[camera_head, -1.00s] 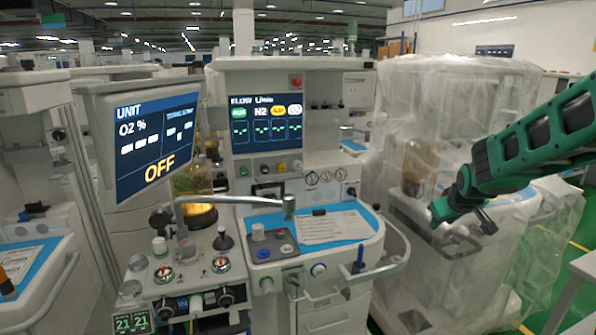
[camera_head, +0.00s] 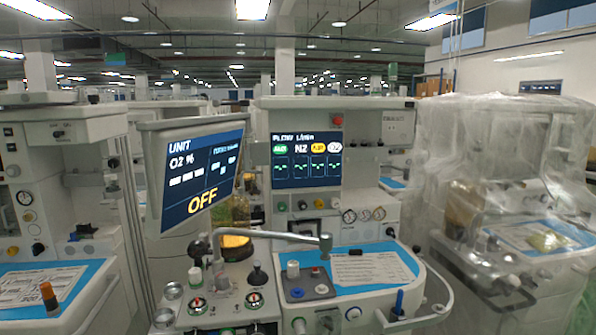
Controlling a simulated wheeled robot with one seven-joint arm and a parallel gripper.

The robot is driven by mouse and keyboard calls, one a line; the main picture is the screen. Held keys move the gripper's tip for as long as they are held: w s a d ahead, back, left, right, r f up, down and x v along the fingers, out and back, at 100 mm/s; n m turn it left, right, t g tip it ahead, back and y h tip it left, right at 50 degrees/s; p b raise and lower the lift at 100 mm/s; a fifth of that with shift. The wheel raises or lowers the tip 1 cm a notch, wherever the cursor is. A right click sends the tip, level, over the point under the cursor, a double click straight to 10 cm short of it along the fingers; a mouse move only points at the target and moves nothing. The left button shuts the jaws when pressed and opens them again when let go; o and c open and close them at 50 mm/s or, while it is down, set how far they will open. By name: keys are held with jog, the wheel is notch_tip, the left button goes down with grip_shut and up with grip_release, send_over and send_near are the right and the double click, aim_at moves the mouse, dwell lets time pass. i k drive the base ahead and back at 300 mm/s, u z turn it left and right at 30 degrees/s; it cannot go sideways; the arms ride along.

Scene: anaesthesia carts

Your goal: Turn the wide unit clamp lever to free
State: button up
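The wide anaesthesia unit (camera_head: 400,133) stands in the middle, with a flow screen (camera_head: 306,160) lit on its front. A tilted monitor (camera_head: 200,178) reading "UNIT" and "OFF" stands at its left. A grey metal arm (camera_head: 270,236) with a downturned end reaches across above the worktop. A small blue upright handle (camera_head: 398,304) stands at the worktop's front right edge. I cannot tell which part is the clamp lever, or its setting. My gripper is out of view.
A plastic-wrapped unit (camera_head: 510,150) stands close on the right. Another cart with a blue-topped tray (camera_head: 85,275) stands on the left. The worktop bears a printed sheet (camera_head: 370,270) and a grey panel with knobs (camera_head: 308,285). Open floor is barely visible.

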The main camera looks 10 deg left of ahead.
aim_at(216, 103)
jog(key=u, duration=0.4)
jog(key=k, duration=0.5)
jog(key=u, duration=0.95)
jog(key=k, duration=0.8)
jog(key=u, duration=0.95)
jog(key=i, duration=1.95)
jog(key=z, duration=1.1)
jog(key=i, duration=0.95)
jog(key=z, duration=0.8)
